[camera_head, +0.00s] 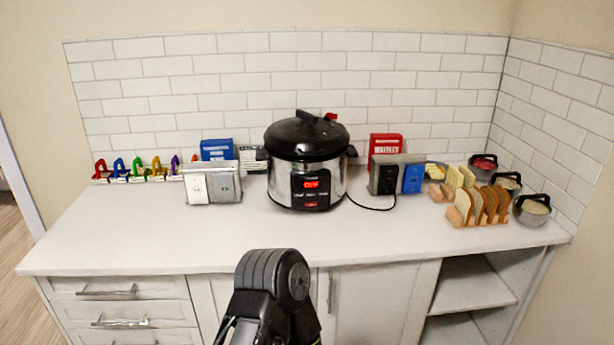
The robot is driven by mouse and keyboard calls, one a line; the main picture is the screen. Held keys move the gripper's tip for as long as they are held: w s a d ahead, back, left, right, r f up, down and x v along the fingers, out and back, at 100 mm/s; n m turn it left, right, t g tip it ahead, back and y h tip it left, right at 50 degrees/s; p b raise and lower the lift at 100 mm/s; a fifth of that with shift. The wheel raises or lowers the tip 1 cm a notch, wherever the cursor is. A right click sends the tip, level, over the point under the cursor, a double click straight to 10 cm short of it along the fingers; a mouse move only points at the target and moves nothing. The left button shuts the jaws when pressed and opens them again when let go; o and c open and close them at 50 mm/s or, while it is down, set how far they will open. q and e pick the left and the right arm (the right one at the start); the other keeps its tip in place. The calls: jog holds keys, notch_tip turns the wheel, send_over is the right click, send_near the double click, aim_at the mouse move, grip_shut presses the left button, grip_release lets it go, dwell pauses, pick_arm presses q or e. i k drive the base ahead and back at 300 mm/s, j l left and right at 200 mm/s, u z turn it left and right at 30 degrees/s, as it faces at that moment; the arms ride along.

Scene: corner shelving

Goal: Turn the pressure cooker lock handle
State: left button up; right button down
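The pressure cooker (284,181) stands upright on the white counter against the tiled wall, a little right of the picture's middle. It has a silver body, a black lid and a front panel with red lit marks. The lid sits on the body. A black lock handle (308,117) is on top of the lid, with a small red part at its right end. Neither gripper's fingers are in view. A black link of my own arm rises at the bottom middle, in front of the counter and apart from the cooker.
Outlet boxes stand left (212,188) and right (399,178) of the cooker, with red and blue boxes behind. A black cord runs to the right box. Colored pieces (137,170) line the far left. A bread rack (477,206) and bowls (531,208) stand right. The counter's front (160,240) is clear.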

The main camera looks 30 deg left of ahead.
aim_at(308, 119)
jog(key=i+j, duration=0.15)
jog(key=i, duration=0.25)
jog(key=i+j, duration=0.1)
jog(key=i, duration=0.35)
jog(key=i+j, duration=0.15)
jog(key=i, duration=0.25)
